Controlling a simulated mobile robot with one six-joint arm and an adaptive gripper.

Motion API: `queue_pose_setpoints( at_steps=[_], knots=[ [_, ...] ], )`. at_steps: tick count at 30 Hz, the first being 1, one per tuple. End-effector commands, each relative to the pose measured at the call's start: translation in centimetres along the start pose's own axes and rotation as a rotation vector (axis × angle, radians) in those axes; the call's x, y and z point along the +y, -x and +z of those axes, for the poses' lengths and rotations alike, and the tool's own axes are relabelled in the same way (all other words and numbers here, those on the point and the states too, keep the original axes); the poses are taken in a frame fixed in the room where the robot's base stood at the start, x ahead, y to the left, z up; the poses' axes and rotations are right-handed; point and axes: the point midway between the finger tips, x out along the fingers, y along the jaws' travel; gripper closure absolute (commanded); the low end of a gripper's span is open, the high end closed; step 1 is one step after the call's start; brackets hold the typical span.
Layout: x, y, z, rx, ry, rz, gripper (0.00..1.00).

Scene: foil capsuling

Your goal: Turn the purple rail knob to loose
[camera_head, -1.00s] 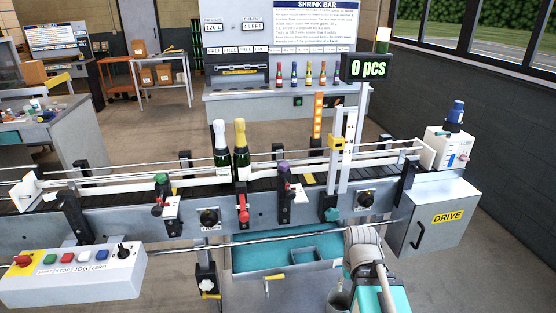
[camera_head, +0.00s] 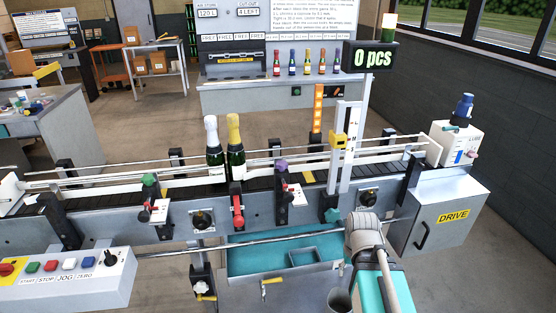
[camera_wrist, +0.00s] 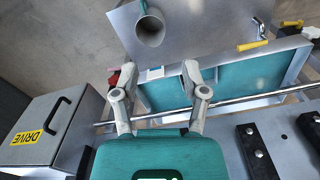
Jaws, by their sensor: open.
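The purple rail knob (camera_head: 281,165) sits on top of a black upright bracket on the near side of the conveyor, right of the two bottles. A white plate with a small red-tipped lever is beside that bracket. The knob's setting cannot be read. My arm is at the lower right in the head view, well to the right of and nearer than the knob. My gripper (camera_wrist: 158,82) shows in the wrist view with its two fingers apart and nothing between them. The purple knob is not seen in the wrist view.
Two bottles (camera_head: 224,155) stand on the conveyor (camera_head: 110,197). A green knob (camera_head: 149,179) tops another bracket to the left. A teal-lined tray (camera_head: 255,262) lies below the front rod. The DRIVE cabinet (camera_head: 440,232) is at the right, the button box (camera_head: 65,280) at lower left.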

Motion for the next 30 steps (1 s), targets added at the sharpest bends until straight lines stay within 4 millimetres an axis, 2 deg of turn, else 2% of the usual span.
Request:
queue_pose_setpoints(
  at_steps=[10, 15, 17, 23, 30],
  knots=[
    [0.0, 0.0, 0.0, 0.0, 0.0, 0.0, 0.41],
    [-0.1, 0.3, -0.2, 0.0, -0.001, 0.0, 0.09],
    [-0.2, 0.7, -0.5, 0.0, -0.002, 0.0, 0.09],
    [-1.1, 2.9, -2.2, 0.0, -0.009, 0.0, 0.09],
    [-3.1, 7.4, -5.9, 0.0, -0.034, 0.0, 0.09]
  ],
)
